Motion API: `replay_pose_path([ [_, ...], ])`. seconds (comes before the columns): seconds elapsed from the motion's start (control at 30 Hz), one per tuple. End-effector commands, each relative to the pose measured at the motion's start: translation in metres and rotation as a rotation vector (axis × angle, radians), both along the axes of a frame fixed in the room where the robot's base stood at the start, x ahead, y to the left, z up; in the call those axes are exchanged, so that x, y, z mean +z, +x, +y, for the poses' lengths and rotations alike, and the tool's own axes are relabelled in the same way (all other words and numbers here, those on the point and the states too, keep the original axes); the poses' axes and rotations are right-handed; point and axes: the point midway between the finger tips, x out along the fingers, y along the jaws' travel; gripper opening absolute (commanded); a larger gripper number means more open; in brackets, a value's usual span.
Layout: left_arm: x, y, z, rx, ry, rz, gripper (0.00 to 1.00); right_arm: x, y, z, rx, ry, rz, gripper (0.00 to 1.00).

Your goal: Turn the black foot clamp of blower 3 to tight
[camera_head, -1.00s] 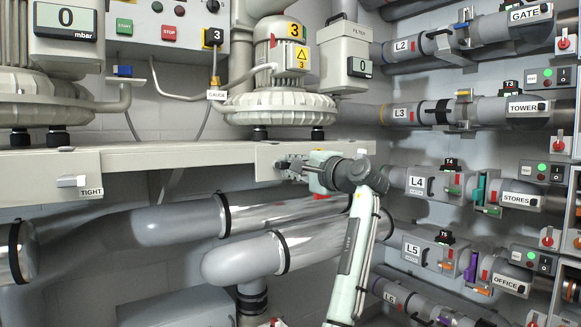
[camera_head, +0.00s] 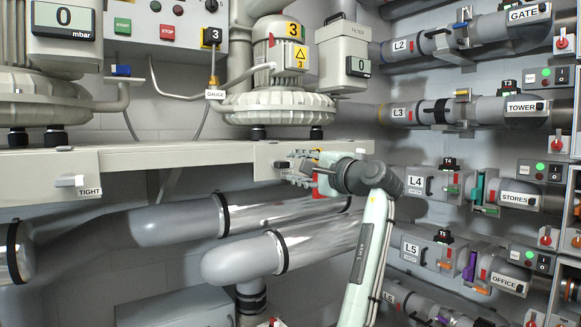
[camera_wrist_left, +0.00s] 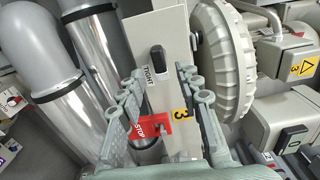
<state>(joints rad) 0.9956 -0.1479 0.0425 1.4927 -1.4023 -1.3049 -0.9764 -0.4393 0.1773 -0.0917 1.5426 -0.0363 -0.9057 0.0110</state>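Blower 3 (camera_head: 278,103) stands on the beige bench, with a yellow 3 on its motor. Its black foot clamp (camera_head: 282,164) is on the bench's front face. In the left wrist view the clamp (camera_wrist_left: 156,59) is a short black handle lying along the beam, with the TIGHT label (camera_wrist_left: 148,76) by its near end. My left gripper (camera_head: 300,170) is just right of the clamp. In the left wrist view its fingers (camera_wrist_left: 160,73) are spread apart with nothing between the tips, and the clamp is just beyond them, apparently untouched. My right gripper is not in view.
A red STOP piece (camera_wrist_left: 150,127) and a yellow 3 tag (camera_wrist_left: 181,114) sit on the beam between my fingers. Shiny pipes (camera_head: 290,247) run below the bench. Another clamp (camera_head: 72,181) with a TIGHT label is at left. Valved pipes line the right wall.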

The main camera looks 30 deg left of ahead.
Motion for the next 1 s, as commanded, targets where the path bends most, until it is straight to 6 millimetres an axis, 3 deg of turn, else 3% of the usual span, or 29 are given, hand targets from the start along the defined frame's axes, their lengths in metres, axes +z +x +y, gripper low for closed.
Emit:
replay_pose_path([
  [0.2,-0.001,-0.018,-0.046,-0.004,-0.001,-0.001,0.34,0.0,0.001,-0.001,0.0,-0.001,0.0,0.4],
  [0.4,0.0,-0.03,-0.072,-0.001,-0.001,-0.001,0.34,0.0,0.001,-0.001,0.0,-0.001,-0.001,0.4],
  [0.6,0.0,-0.034,-0.081,-0.001,0.0,0.0,0.34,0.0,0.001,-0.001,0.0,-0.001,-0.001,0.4],
  [1.0,0.0,-0.034,-0.081,0.0,0.0,0.0,0.34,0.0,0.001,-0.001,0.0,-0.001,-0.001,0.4],
])
